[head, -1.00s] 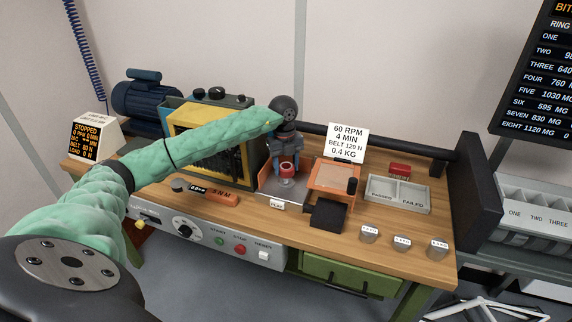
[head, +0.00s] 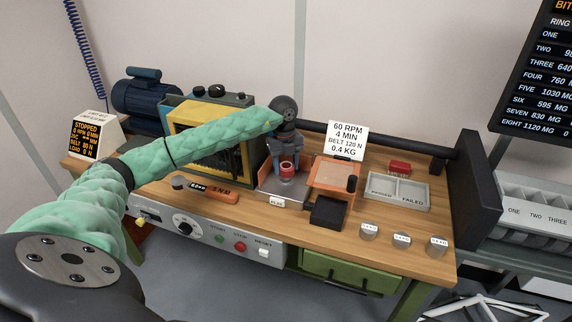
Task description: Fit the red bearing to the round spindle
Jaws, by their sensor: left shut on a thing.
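My left gripper (head: 286,166) points down over the grey metal plate (head: 272,189) in the middle of the bench. It is shut on the red bearing (head: 286,169), a small red ring between its fingertips, just above the plate. The round spindle cannot be made out clearly; the fingers and the bearing cover that spot. I cannot tell whether the bearing is around a spindle or above it. My right gripper is not in view.
An orange-framed stand (head: 333,177) and a black block (head: 328,212) are close right of the plate. A yellow-framed machine (head: 181,120) is behind my left arm.

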